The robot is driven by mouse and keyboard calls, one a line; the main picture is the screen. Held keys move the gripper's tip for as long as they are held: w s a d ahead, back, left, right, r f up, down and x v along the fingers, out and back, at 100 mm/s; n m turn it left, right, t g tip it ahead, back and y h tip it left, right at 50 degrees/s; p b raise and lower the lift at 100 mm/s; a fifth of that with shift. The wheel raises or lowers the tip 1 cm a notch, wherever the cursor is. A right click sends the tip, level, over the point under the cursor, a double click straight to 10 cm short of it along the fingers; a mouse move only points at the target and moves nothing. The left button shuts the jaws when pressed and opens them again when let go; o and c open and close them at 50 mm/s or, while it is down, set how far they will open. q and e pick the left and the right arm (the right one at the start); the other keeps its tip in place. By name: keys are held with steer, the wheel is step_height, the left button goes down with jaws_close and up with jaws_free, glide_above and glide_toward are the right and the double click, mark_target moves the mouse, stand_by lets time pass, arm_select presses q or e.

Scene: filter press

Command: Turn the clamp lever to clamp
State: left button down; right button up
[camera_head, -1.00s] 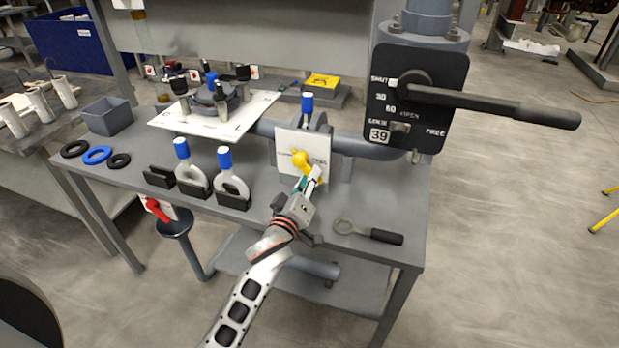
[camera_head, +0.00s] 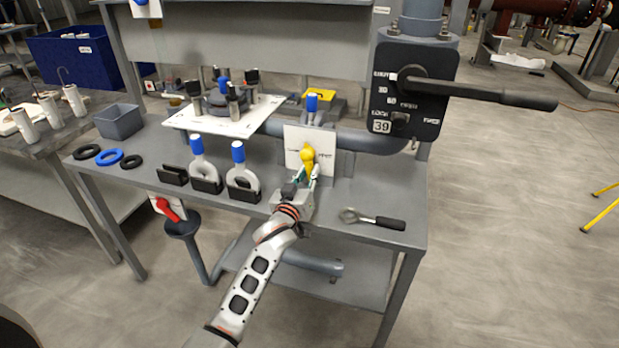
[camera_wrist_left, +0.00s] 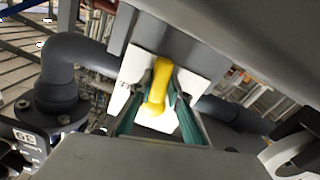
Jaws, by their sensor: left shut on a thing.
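The clamp lever (camera_head: 307,155) is yellow and sits in front of a white plate (camera_head: 294,137) on the pipe unit at the middle of the bench. My left gripper (camera_head: 309,172) reaches up to it from the front and is shut on it. In the left wrist view the yellow lever (camera_wrist_left: 160,82) stands nearly upright between the teal fingers (camera_wrist_left: 157,118), with the white plate behind it. The lettering on the plate is too small to read. My right gripper is not in view.
A black panel (camera_head: 395,125) with a long dark handle (camera_head: 490,94) stands at the right. A ring spanner (camera_head: 372,219) lies on the bench (camera_head: 330,205) right of my gripper. Two blue-topped ring pieces (camera_head: 240,180) stand left of it. Coloured rings (camera_head: 109,157) lie farther left.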

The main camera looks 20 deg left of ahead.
arm_select(q)
steer(key=a+m, duration=0.1)
steer(key=m, duration=0.1)
steer(key=m+p, duration=0.1)
steer(key=shift+a+m, duration=0.35)
steer(key=shift+m, duration=0.05)
steer(key=shift+a+r+m, duration=0.15)
steer(key=shift+a+m, duration=0.2)
steer(key=shift+m, duration=0.55)
steer(key=m, duration=0.1)
steer(key=a+m+p, duration=0.1)
steer(key=m, duration=0.1)
steer(key=shift+w+a+r, duration=0.1)
steer(key=shift+a+r, duration=0.05)
steer(key=shift+r, duration=0.1)
steer(key=shift+a+r+m+p, duration=0.15)
steer(key=shift+a+m+p, duration=0.05)
steer(key=shift+m, duration=0.55)
steer(key=shift+a+r+m+p, duration=0.15)
steer(key=shift+a+m, duration=0.05)
steer(key=shift+m, duration=0.55)
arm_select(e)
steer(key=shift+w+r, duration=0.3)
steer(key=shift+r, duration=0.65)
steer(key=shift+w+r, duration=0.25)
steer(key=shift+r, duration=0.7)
